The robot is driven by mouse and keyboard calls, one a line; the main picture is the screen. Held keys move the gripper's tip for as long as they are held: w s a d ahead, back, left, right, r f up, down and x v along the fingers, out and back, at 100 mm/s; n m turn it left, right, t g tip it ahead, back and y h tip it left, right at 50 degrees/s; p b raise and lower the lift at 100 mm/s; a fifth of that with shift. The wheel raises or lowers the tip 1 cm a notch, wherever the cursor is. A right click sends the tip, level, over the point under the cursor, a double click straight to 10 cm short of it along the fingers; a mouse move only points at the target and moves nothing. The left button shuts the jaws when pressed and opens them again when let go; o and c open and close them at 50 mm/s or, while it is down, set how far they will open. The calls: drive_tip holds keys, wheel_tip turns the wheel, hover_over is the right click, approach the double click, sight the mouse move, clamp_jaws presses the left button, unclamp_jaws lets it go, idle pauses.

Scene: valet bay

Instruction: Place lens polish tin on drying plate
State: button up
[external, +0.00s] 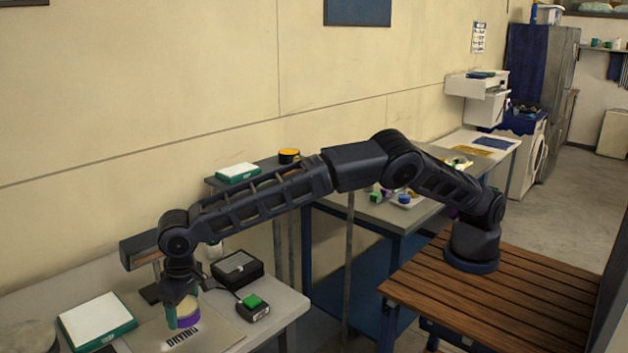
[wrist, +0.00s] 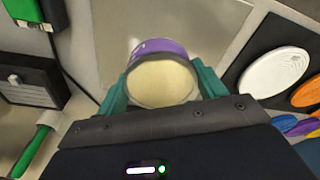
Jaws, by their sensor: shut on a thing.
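The lens polish tin (external: 188,313) is a short round tin with a purple side and a cream top. My gripper (external: 183,311) points down and is shut on it, with teal fingers on either side. The tin (wrist: 162,82) also shows between the fingertips of my gripper (wrist: 161,88) in the wrist view. The drying plate (external: 226,330) is a flat grey-beige plate with dark lettering, partly hidden by the tin and gripper. Its surface (wrist: 215,30) lies behind the tin in the wrist view. The tin is over the plate; I cannot tell whether they touch.
A green-and-white box (external: 97,320) lies left of the plate. A black box (external: 237,268) and a black device with a green button (external: 253,307) stand to its right. In the wrist view, a dark panel with a white oval (wrist: 275,71) is at right.

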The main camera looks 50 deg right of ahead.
sight(190, 339)
drive_tip(key=shift+f, duration=3.05)
drive_tip(key=shift+f, duration=0.15)
drive_tip(key=o, duration=1.1)
drive_tip(key=r, duration=0.4)
drive_tip(key=s+r, duration=0.1)
drive_tip(key=r, duration=0.7)
drive_tip(key=shift+s+d+r, duration=0.1)
drive_tip(key=shift+s+d, duration=0.05)
drive_tip(key=shift+d, duration=0.15)
